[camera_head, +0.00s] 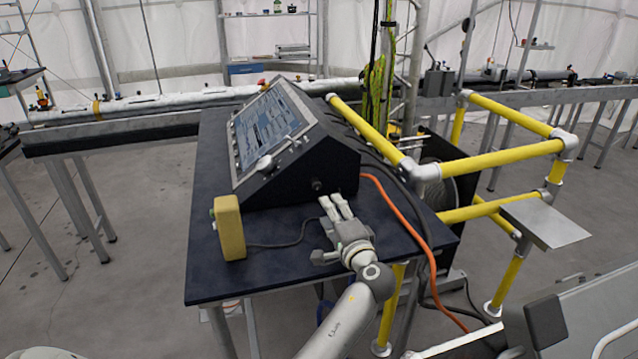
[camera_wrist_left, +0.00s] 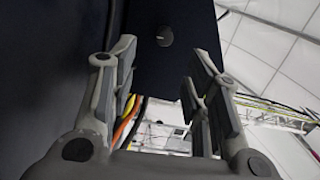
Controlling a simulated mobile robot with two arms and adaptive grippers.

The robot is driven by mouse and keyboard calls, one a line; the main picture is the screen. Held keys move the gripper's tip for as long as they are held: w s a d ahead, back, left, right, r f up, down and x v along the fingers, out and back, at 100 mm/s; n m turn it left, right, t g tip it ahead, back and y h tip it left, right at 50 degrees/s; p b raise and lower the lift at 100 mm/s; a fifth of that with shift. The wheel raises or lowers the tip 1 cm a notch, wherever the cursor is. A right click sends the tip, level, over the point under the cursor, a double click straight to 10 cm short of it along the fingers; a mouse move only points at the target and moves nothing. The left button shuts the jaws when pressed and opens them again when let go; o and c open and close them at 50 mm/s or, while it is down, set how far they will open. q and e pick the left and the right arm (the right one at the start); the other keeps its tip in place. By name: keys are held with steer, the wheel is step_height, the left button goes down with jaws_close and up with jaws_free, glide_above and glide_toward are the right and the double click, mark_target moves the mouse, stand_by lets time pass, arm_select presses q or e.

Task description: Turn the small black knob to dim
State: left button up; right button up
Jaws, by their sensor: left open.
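The small black knob (camera_head: 317,186) is on the dark side face of the console (camera_head: 345,175). In the left wrist view the knob (camera_wrist_left: 165,36) shows as a small round dark-grey cap on the dark panel, beyond the fingertips. My left gripper (camera_head: 337,205) is open and empty, just in front of that side face and a little below the knob in the head view. In the wrist view the left gripper's fingers (camera_wrist_left: 160,75) stand apart, with the knob in line with the gap. The knob's setting cannot be read. My right gripper is not in view.
The console stands on a dark table (camera_head: 215,275). A yellow box (camera_head: 230,228) with a cable is at the table's front left. An orange cable (camera_head: 405,215) and black cables run right of the gripper. Yellow railing (camera_head: 490,160) stands to the right.

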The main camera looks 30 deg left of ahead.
mark_target(317, 187)
arm_select(q)
steer(key=shift+s+a+r+t, duration=0.25)
steer(key=shift+r+t, duration=0.05)
steer(key=shift+r, duration=0.05)
steer(key=p+x, duration=0.2)
steer(key=x, duration=0.7)
steer(key=shift+w+f, duration=0.1)
steer(key=shift+x, duration=0.8)
steer(key=shift+d+f, duration=0.1)
jaws_close()
steer(key=shift+m, duration=0.4)
